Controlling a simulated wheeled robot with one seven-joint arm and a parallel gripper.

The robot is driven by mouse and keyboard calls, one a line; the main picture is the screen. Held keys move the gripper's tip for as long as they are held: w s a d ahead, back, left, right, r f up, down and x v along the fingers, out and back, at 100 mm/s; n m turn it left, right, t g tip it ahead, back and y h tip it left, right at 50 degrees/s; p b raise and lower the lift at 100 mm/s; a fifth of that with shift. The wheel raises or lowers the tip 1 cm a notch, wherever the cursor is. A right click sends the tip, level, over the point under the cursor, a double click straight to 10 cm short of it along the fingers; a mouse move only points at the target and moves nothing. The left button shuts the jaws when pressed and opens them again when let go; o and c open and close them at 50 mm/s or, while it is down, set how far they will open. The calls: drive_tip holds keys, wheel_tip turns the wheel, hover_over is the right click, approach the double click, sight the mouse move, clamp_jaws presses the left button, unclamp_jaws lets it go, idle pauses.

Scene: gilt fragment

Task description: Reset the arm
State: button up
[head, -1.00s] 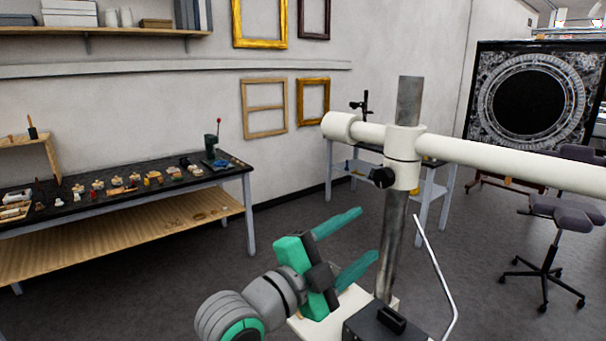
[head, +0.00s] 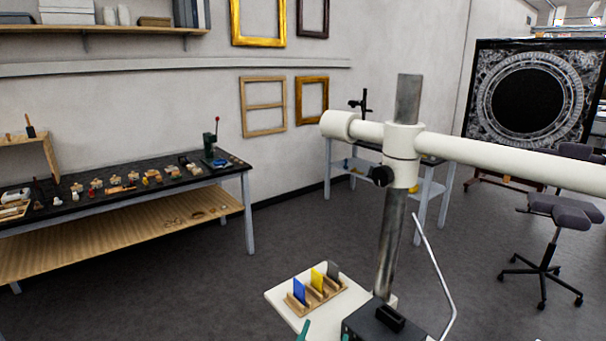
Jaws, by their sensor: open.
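Only the green fingertips of my gripper (head: 325,332) show, at the bottom edge of the head view. The two tips stand apart, with nothing seen between them. The rest of the gripper and the arm are out of the picture. The tips are in front of a white board (head: 279,298), below the wooden rack on it.
The wooden rack (head: 322,298) holds upright blue (head: 299,290), yellow (head: 317,279) and grey pieces. A metal post (head: 391,245) with a white crossbar (head: 500,157) rises to the right, above a dark box (head: 385,325). A workbench (head: 110,205) stands left. A stool (head: 555,215) stands right.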

drive_tip(key=s+a+f+n+g+y, duration=0.25)
drive_tip(key=s+f+n+y, duration=0.35)
drive_tip(key=s+f, duration=1.1)
drive_tip(key=s+a+f, duration=0.1)
drive_tip(key=s, duration=1.9)
drive_tip(key=shift+s+a+f, duration=0.15)
drive_tip(key=shift+a+f, duration=0.25)
drive_tip(key=shift+g, duration=0.25)
drive_tip(key=c, duration=0.7)
drive_tip(key=shift+w+a, duration=0.1)
drive_tip(key=shift+w, duration=0.1)
